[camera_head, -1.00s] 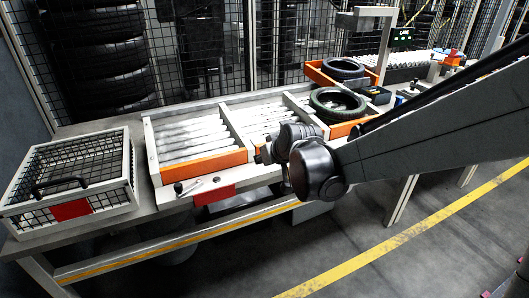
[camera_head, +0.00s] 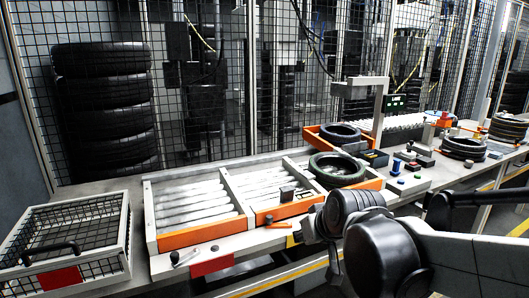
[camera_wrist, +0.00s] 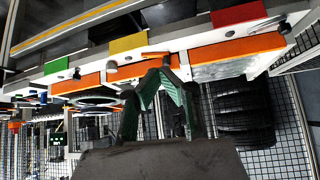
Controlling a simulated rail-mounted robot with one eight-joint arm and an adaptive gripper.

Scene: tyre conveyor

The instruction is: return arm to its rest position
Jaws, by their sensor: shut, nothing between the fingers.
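My arm (camera_head: 460,255) shows at the lower right of the head view, its dark rounded wrist joints in front of the conveyor's near edge. My gripper (camera_wrist: 158,68) shows in the wrist view. Its two green-lined fingers meet at their tips, with nothing between them. In the head view I cannot make the fingers out clearly. The wrist view is upside down, with the conveyor front and its orange edges (camera_wrist: 238,48) across the top beyond the fingertips.
A roller conveyor (camera_head: 195,203) has orange-edged bays. One tyre (camera_head: 338,170) lies in a bay, another (camera_head: 340,133) behind it. A wire basket (camera_head: 121,229) stands at left. Stacked tyres (camera_head: 104,105) stand behind the mesh fence. More tyres (camera_head: 463,148) lie at right.

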